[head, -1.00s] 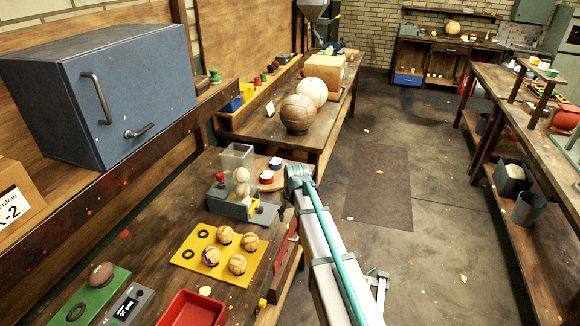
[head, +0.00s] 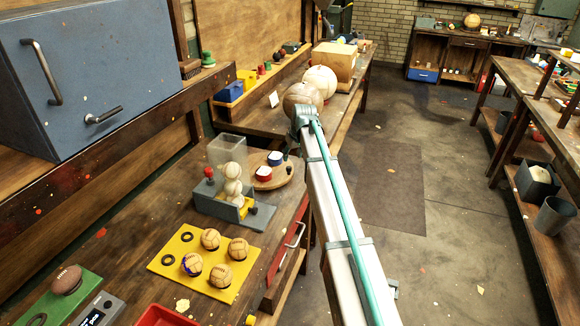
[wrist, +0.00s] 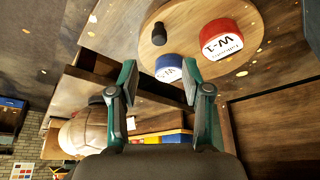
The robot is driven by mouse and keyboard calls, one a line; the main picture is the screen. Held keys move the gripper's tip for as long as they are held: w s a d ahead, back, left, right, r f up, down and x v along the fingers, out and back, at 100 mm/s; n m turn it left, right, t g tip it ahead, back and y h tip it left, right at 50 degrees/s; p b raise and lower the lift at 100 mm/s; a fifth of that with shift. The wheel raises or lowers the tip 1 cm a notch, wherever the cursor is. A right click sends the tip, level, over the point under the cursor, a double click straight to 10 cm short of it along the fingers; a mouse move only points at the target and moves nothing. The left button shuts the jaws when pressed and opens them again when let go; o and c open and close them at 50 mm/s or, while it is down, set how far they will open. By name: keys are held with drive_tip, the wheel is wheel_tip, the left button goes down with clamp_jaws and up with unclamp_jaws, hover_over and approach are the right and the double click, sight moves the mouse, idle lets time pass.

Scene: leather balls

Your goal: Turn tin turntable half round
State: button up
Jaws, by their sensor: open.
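The turntable is a round wooden disc (head: 257,184) on the bench in the head view, and it fills the top of the wrist view (wrist: 186,43). A blue-banded tin (head: 276,158) and a red-banded tin (head: 263,174) stand on it. The wrist view also shows the blue tin (wrist: 168,67), the red tin (wrist: 220,40) and a dark peg (wrist: 159,35) on the disc. My gripper (wrist: 158,78) is open and empty, its two teal fingers apart, with the blue tin in view near the gap. Contact cannot be told. In the head view the fingers cannot be made out.
A dispenser with stacked balls (head: 233,188) stands close left of the turntable. A yellow tray (head: 163,264) with balls lies nearer. Large leather balls (head: 320,80) stand on the farther bench. A red drawer front (head: 284,246) sits under the bench edge. Open floor (head: 400,190) lies to the right.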

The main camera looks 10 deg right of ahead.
sight(289, 167)
drive_tip(key=p+x, duration=0.2)
drive_tip(key=x, duration=0.6)
drive_tip(key=shift+w+f, duration=0.15)
drive_tip(key=shift+f, duration=0.2)
clamp_jaws()
